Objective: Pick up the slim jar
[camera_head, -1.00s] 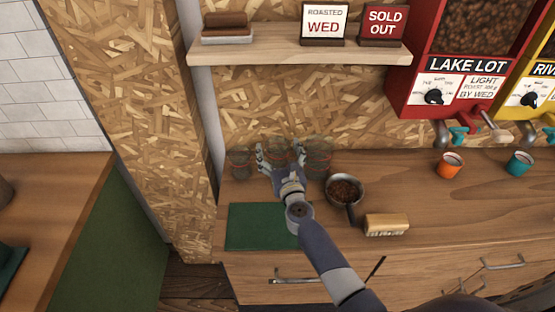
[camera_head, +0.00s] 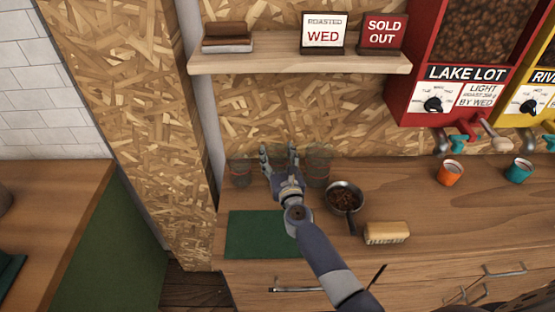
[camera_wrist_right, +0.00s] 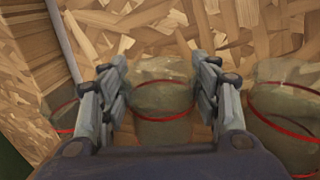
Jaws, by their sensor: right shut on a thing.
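The slim jar (camera_wrist_right: 163,98) is a clear, greyish-green glass jar with a red band. In the right wrist view it sits upright between the two fingers of my right gripper (camera_wrist_right: 165,88), which is shut on it. In the head view my right gripper (camera_head: 279,154) is over the back left of the counter, and its hand hides most of the held jar. I cannot tell whether the jar's base touches the counter. My left gripper is not in view.
A similar jar (camera_head: 239,173) stands to the left and a wider one (camera_head: 317,172) close to the right. A pan of beans (camera_head: 344,197), a tan block (camera_head: 386,233) and a green mat (camera_head: 255,235) are nearby. A shelf (camera_head: 290,61) overhangs the back.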

